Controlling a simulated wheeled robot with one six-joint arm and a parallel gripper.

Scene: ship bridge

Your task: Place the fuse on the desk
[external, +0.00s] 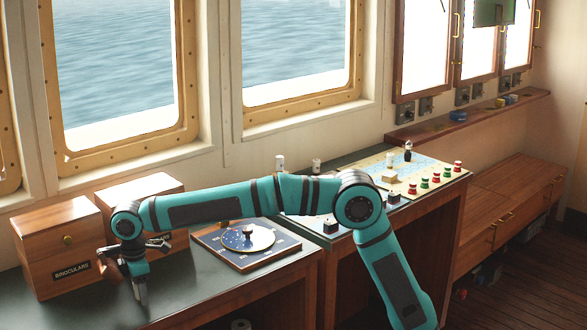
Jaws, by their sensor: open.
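My gripper (140,295) points down at the front left, low over the dark-topped desk (190,305). It is open, and I make out nothing held between its fingers, which look small and narrow from here. I cannot pick out the fuse with certainty. Small pale upright cylinders stand on the right-hand console: one at its back left (279,161), one beside it (316,165) and one near the chart (390,160). Any of these could be a fuse, but they are too small to tell. My arm hides part of the console.
A wooden box labelled BINOCULARS (60,245) and a second wooden box (150,190) stand behind my gripper. A board with a round dial (245,240) lies to its right. A chart with red and green pieces (420,172) lies far right. The desk's front strip is clear.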

